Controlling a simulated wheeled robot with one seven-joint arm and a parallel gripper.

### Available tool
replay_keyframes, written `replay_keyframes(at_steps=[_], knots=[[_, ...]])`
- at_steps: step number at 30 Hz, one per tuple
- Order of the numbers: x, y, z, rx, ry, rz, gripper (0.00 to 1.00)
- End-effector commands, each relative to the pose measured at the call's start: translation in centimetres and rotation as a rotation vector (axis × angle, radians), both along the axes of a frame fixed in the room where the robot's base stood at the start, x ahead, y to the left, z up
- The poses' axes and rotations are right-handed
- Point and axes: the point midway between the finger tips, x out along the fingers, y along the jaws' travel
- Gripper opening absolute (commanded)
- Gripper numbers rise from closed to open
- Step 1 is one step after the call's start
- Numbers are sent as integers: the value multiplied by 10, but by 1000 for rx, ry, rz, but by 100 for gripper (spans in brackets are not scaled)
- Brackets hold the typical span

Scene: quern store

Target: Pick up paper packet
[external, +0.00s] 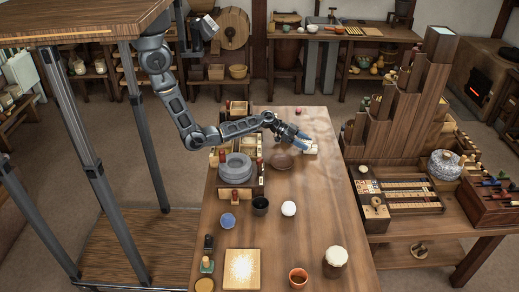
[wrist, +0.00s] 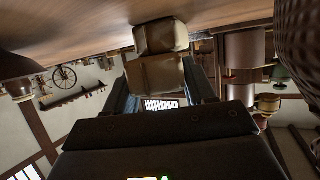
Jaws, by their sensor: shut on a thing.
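The paper packet (external: 311,148) is a small pale, cream block at the far right part of the wooden table. My gripper (external: 303,142) reaches it from the left, with its blue fingers against it. In the wrist view my gripper (wrist: 158,72) is shut on the packet (wrist: 155,78), which looks tan-brown and boxy between the fingers. A second tan section (wrist: 160,36) shows just beyond; I cannot tell whether it belongs to the same packet. The packet is close to the tabletop; whether it touches is unclear.
A brown round dish (external: 281,161) stands just left of the packet. A grey stone quern (external: 236,168) and small boxes lie further left. The table's right middle is clear.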

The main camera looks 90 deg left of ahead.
Motion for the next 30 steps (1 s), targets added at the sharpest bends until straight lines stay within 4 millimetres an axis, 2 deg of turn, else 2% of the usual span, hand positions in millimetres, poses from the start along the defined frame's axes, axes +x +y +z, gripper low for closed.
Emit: replay_keyframes(at_steps=[1,2,11,14,19,30], knots=[[0,0,0,0,0,0,25],[0,0,0,0,0,0,21],[0,0,5,0,-1,0,20],[0,0,14,2,-3,0,20],[0,0,43,2,-5,-1,20],[-32,-76,89,1,-2,-4,20]])
